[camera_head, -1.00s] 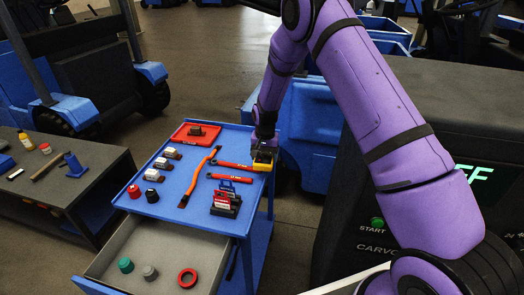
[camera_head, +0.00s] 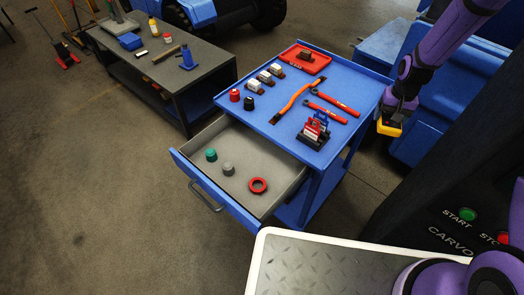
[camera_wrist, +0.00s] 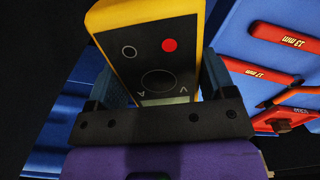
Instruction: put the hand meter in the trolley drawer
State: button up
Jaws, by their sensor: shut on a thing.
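The hand meter is a yellow-cased block (camera_head: 388,128) just off the right edge of the trolley in the head view. In the wrist view its dark face (camera_wrist: 150,45) shows a red button, round controls and a small pale display. My gripper (camera_head: 396,108) is shut on it, a finger on each side, and the meter appears held in the air. The trolley drawer (camera_head: 245,146) is pulled open below the blue trolley top (camera_head: 353,80). It holds a green cap (camera_head: 211,155), a grey cap (camera_head: 228,169) and a red ring (camera_head: 258,185), with bare floor around them.
The trolley top carries a red tray (camera_head: 317,66), wrenches (camera_head: 328,107), small blocks, an orange-handled tool (camera_head: 293,98) and a padlock stand (camera_head: 310,138). A dark bench (camera_head: 205,75) stands at the upper left. A dark machine with START lettering (camera_head: 455,214) is at the right. Open floor lies left of the drawer.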

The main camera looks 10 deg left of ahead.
aim_at(245, 156)
jog(key=k+l+u, duration=0.2)
jog(key=u, duration=0.2)
jog(key=k+l+u, duration=0.2)
jog(key=u, duration=0.15)
jog(key=i+j, duration=0.15)
jog(key=j, duration=0.15)
jog(key=i+j, duration=0.15)
jog(key=i+j+z, duration=0.15)
jog(key=j, duration=0.25)
jog(key=i+j+z, duration=0.1)
jog(key=i+j, duration=0.25)
jog(key=j, duration=0.1)
